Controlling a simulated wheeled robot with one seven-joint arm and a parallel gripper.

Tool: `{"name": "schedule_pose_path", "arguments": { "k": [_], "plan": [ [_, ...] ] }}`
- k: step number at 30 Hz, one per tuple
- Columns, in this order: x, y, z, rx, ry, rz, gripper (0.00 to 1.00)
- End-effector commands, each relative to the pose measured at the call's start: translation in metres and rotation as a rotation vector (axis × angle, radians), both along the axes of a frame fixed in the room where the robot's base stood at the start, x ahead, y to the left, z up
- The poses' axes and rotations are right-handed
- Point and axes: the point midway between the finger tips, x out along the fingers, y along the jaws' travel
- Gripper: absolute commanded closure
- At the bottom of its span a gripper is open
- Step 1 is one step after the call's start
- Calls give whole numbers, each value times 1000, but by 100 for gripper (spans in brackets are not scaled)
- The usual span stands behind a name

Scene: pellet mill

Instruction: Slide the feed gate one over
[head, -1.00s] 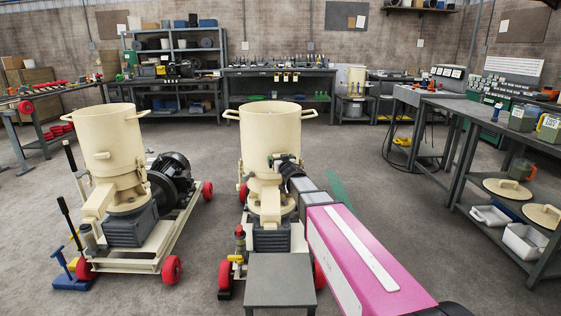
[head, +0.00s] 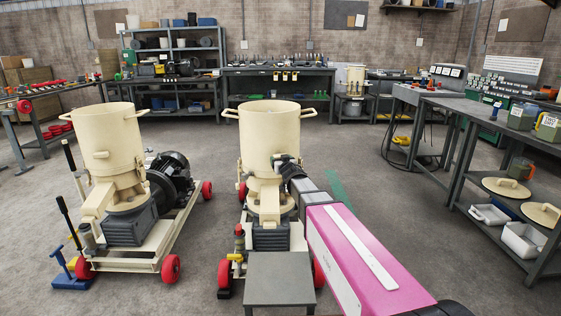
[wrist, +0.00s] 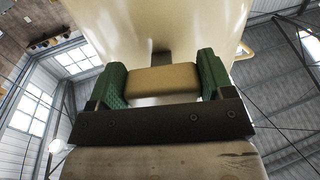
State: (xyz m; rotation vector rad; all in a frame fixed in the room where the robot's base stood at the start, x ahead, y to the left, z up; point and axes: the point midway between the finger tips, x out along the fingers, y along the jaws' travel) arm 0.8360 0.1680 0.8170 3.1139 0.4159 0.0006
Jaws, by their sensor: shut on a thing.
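The middle pellet mill has a cream hopper (head: 268,130) with two side handles. My gripper (head: 285,163) is at the lower right front of this hopper, at the end of my pink arm. In the wrist view, my gripper's green finger pads are shut on a short tan bar, the feed gate handle (wrist: 162,79). The hopper wall (wrist: 165,25) rises right behind it. A narrow dark strip shows between the handle and the hopper. The gate plate itself and how far it stands open cannot be made out.
A second, similar mill (head: 115,130) with a black motor (head: 172,175) stands to the left on a red-wheeled frame. A grey platform (head: 279,278) is in front of the middle mill. A workbench (head: 470,110) runs along the right. The floor between is open.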

Motion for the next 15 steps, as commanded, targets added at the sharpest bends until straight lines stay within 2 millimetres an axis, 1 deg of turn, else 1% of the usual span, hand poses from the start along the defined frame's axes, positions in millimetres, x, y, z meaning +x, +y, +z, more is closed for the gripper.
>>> {"name": "schedule_pose_path", "arguments": {
  "k": [1, 3, 11, 15],
  "plan": [
    [0, 0, 0, -1, 1, 0, 19],
    [0, 0, 0, -1, 1, 0, 0],
    [-1, 0, 0, 0, 1, 0, 0],
    [-8, -2, 0, 0, 1, 0, 0]
  ]
}}
